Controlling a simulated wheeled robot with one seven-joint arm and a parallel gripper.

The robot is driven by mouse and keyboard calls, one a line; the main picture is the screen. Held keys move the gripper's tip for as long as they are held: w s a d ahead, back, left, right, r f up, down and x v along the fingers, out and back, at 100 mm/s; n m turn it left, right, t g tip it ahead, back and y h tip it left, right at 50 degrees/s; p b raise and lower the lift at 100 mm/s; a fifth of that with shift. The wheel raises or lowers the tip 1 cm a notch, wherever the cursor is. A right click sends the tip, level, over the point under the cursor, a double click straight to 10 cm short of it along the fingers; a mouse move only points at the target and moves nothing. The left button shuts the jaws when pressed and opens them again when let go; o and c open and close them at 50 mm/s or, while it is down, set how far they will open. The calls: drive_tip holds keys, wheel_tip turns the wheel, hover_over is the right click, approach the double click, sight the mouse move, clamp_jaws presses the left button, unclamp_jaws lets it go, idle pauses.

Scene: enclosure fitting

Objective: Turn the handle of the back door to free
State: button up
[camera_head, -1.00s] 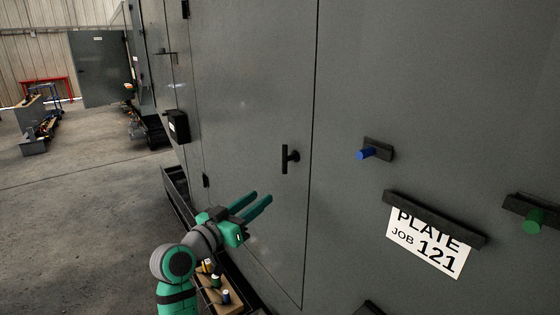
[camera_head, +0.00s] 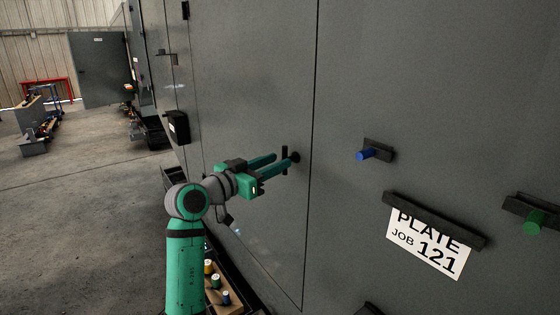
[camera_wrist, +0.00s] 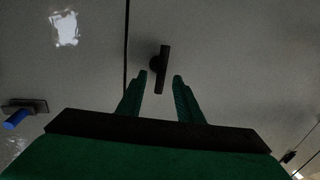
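The door (camera_head: 250,90) is a large grey panel that stands closed in its seams. Its handle (camera_head: 285,160) is a black bar on a round hub, upright in the head view. In the wrist view the handle (camera_wrist: 163,69) also stands upright, between and just beyond the fingertips. My gripper (camera_head: 284,160) is open, its two green fingers reaching to the handle, one passing partly in front of it. In the wrist view the fingers (camera_wrist: 160,75) are apart, with a gap on each side of the bar. I cannot see any contact.
A blue peg (camera_head: 366,155) and a green peg (camera_head: 533,226) stick out from the wall right of the door. A sign reading PLATE JOB 121 (camera_head: 430,245) hangs between them. A tray with several coloured pegs (camera_head: 216,282) sits low beside my arm. Open floor lies left.

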drive_tip(key=shift+x, duration=1.25)
drive_tip(key=shift+c, duration=0.6)
clamp_jaws()
drive_tip(key=shift+n, duration=0.4)
drive_tip(key=shift+w+a+f+n+g+h, duration=0.15)
drive_tip(key=shift+n+g, duration=0.5)
drive_tip(key=shift+n, duration=1.85)
drive_tip(key=shift+w+a+n+g+h, duration=0.15)
drive_tip(key=shift+n+g, duration=0.55)
drive_tip(key=shift+n, duration=1.8)
drive_tip(key=shift+w+a+f+n+g, duration=0.2)
drive_tip(key=shift+n+g, duration=0.45)
drive_tip(key=shift+n, duration=1.85)
drive_tip(key=shift+w+r, duration=0.1)
drive_tip(key=shift+r, duration=0.05)
